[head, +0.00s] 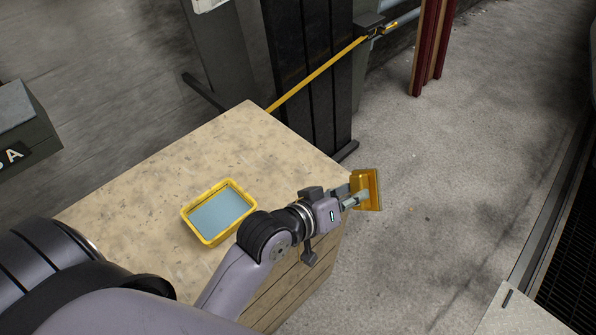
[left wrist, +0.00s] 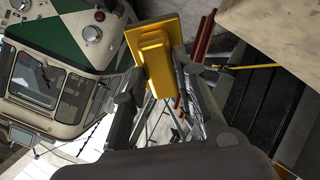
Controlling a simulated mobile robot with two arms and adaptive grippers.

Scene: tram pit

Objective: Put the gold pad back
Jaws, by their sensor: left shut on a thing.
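The gold pad (head: 371,189) is a flat golden plate with a raised block on its back. My left gripper (head: 354,193) is shut on that block and holds the pad in the air, past the right edge of the wooden crate. In the left wrist view the gold pad (left wrist: 155,50) sits between the two fingers of the left gripper (left wrist: 160,85), tilted. A yellow tray (head: 217,241) with a blue-grey bottom stands on the crate top, left of the gripper, and looks empty. My right gripper is not in view.
The wooden crate (head: 165,185) has free room on its top around the tray. A yellow bar (head: 315,75) runs past a dark panel (head: 312,60) behind it. Dark red posts (head: 431,45) stand farther back. Grey floor lies clear to the right.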

